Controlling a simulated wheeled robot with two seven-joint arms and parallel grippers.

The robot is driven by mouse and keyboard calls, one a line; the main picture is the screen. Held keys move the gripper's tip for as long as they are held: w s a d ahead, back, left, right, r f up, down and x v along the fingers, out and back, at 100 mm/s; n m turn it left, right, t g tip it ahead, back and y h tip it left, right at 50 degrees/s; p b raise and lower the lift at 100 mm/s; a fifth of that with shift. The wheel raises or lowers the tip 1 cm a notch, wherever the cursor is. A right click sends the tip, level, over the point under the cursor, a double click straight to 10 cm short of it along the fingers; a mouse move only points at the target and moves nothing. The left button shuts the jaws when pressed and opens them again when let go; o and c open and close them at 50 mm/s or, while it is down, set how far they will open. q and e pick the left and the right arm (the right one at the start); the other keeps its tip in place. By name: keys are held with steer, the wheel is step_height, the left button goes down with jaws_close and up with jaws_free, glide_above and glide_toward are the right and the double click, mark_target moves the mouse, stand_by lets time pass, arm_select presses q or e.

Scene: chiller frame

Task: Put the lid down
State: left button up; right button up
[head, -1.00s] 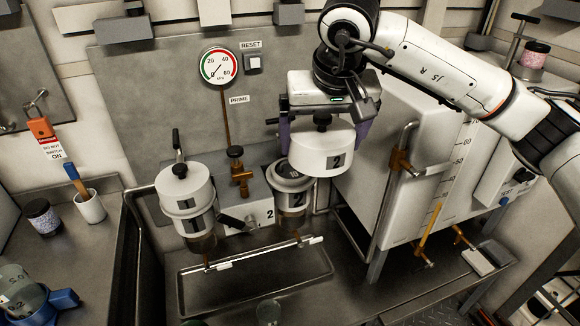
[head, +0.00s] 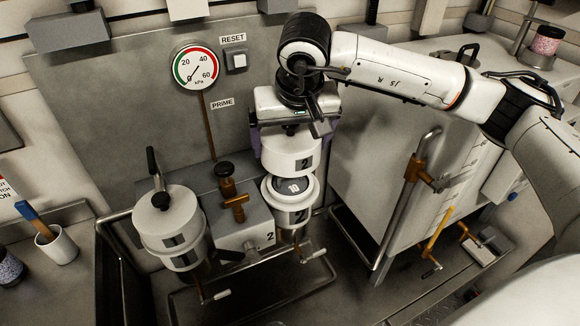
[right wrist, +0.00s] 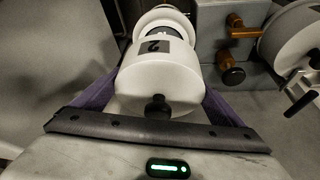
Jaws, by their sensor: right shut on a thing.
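The white lid marked 2 (head: 291,155) is held by my right gripper (head: 290,140), whose purple fingers sit on either side of it. In the right wrist view the lid (right wrist: 160,77) shows its dark knob facing the gripper palm, between the fingers (right wrist: 157,100). The white canister 2 (head: 291,213) stands just below the lid in the head view, its open top showing a dark disc marked 10. Whether lid and canister touch I cannot tell. My left gripper is not in view.
Canister 1 (head: 171,230) stands to the left with its lid on. A brass valve (head: 235,205) is between the canisters. The large white tank (head: 400,150) is close on the right. A gauge (head: 195,67) hangs on the back panel.

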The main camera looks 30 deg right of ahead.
step_height(320, 180, down, 3)
steer(key=shift+r, duration=0.15)
steer(key=shift+f+p, duration=0.3)
steer(key=shift+f, duration=2)
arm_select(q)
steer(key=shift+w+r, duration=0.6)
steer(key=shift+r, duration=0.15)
arm_select(e)
steer(key=shift+f+b, duration=0.55)
steer(key=shift+b, duration=0.15)
steer(key=o, duration=0.9)
steer(key=shift+c, duration=0.2)
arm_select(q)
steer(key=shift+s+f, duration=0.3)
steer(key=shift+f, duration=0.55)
arm_select(e)
steer(key=shift+r, duration=0.1)
